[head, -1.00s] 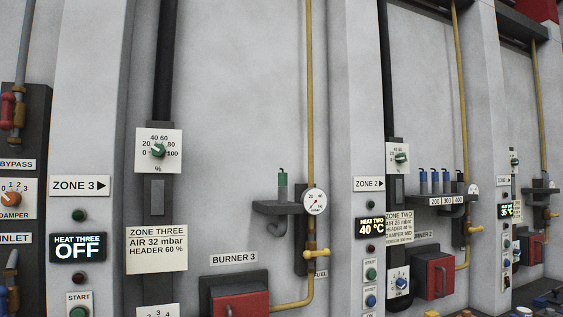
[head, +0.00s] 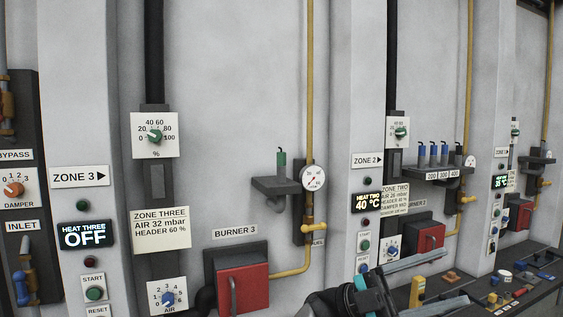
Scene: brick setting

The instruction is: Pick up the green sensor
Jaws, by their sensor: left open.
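The green sensor (head: 281,162) stands upright in a dark grey wall shelf (head: 273,187) left of the round white gauge, with a thin dark lead at its top. My left gripper (head: 457,275) is at the lower right of the head view, its two long grey fingers spread apart and pointing right. It appears empty and is well below and to the right of the green sensor in the picture. My right gripper is not in view.
The gauge (head: 313,177) and yellow pipe (head: 309,90) are close beside the shelf. Red burner three (head: 243,288) is below. Several blue sensors (head: 433,155) stand on another shelf at right. A dark bench (head: 540,297) holds small parts at lower right.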

